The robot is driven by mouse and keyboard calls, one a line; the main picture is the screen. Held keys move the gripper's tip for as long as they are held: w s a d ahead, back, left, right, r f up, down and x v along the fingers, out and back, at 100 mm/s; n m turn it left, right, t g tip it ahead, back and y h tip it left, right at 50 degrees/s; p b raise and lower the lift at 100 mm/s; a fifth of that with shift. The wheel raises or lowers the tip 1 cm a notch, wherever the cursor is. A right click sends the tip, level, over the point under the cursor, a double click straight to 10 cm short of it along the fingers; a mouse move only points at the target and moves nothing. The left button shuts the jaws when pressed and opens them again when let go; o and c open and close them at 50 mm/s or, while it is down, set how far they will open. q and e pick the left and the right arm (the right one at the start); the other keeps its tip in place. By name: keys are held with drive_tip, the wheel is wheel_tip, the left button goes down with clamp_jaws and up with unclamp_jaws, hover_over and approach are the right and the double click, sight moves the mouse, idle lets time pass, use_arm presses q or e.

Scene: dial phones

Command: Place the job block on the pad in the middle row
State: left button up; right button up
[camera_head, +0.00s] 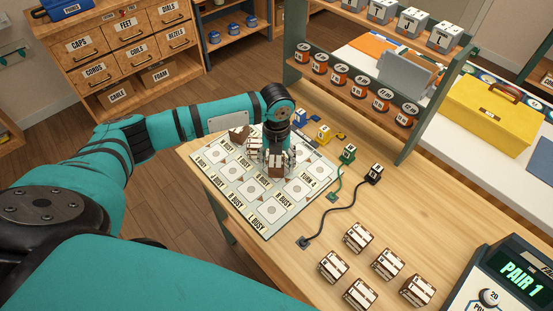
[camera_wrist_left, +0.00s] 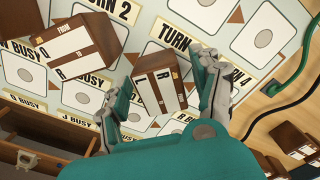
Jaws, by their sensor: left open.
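My left gripper (camera_head: 275,166) points down over the board (camera_head: 250,229) on the wooden table. In the left wrist view my left gripper (camera_wrist_left: 162,102) is open, one finger on each side of a brown and white job block (camera_wrist_left: 157,85) on the board near the "TURN" labels. I cannot tell whether the fingers touch it. The block also shows under the gripper in the head view (camera_head: 276,171). A second such block (camera_wrist_left: 82,45) stands to its left, by the "TURN 2" label. The board has rows of white pads with grey circles; pad "TURN 4" (camera_head: 296,189) is bare. My right gripper is not in view.
Several brown and white blocks (camera_head: 388,263) stand at the front right of the table. Corded plugs (camera_head: 373,174) lie right of the board. A rack with orange spools (camera_head: 339,74) stands behind.

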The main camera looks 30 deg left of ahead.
sight(277, 158)
use_arm(q)
drive_tip(key=shift+r, duration=0.1)
wheel_tip(277, 158, up, 12)
drive_tip(key=b, duration=0.1)
idle(0.4)
idle(0.4)
